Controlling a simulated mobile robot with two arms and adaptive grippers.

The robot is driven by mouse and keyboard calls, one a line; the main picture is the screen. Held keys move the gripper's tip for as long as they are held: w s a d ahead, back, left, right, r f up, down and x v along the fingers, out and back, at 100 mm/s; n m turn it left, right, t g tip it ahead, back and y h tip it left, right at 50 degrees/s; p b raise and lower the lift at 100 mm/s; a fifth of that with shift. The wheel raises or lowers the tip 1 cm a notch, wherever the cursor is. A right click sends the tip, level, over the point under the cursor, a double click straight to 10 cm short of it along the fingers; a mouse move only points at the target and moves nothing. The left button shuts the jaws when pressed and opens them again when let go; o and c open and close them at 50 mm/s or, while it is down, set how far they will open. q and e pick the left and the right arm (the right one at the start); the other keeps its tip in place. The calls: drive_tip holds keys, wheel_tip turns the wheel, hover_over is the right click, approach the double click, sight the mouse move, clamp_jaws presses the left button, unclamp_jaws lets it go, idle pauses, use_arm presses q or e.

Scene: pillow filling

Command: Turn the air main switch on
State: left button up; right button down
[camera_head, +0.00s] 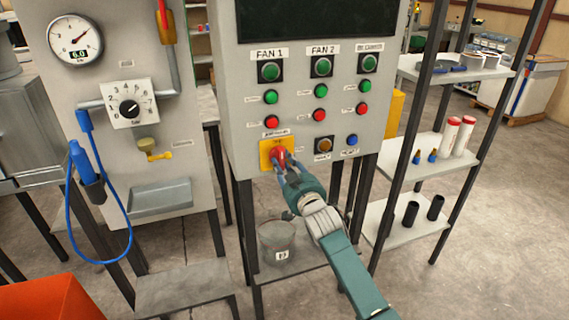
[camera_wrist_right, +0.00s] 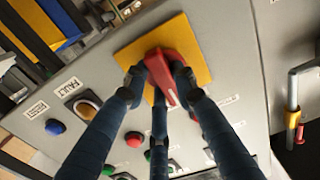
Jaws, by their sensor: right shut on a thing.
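The main switch is a red rotary handle (camera_head: 279,155) on a yellow square plate (camera_head: 265,153), at the lower left of the grey control panel (camera_head: 240,110). It also shows in the right wrist view, where the red handle (camera_wrist_right: 164,69) stands out from the yellow plate (camera_wrist_right: 196,42). My right gripper (camera_head: 283,164) is at the switch, its fingers shut around the red handle. In the right wrist view its dark fingers (camera_wrist_right: 158,80) touch both sides of the handle. The label above the plate is too small to read surely. My left gripper is not in view.
Green and red push buttons (camera_head: 320,91) sit above the switch, with a blue button (camera_head: 352,140) to its right. A gauge panel (camera_head: 90,100) with a blue hose (camera_head: 70,210) stands left. A bucket (camera_head: 277,243) is below. A shelf rack (camera_head: 420,160) stands right.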

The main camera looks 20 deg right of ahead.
drive_tip(key=m+p, duration=0.1)
drive_tip(key=m, duration=0.3)
drive_tip(key=shift+a, duration=0.15)
drive_tip(key=m+p, duration=0.1)
drive_tip(key=m, duration=0.3)
drive_tip(key=shift+a+f, duration=0.1)
drive_tip(key=m+p, duration=0.1)
drive_tip(key=m, duration=0.4)
drive_tip(key=shift+a, duration=0.15)
drive_tip(key=m, duration=0.4)
drive_tip(key=shift+a+m, duration=0.1)
drive_tip(key=shift+m, duration=0.2)
drive_tip(key=c, duration=1.4)
unclamp_jaws()
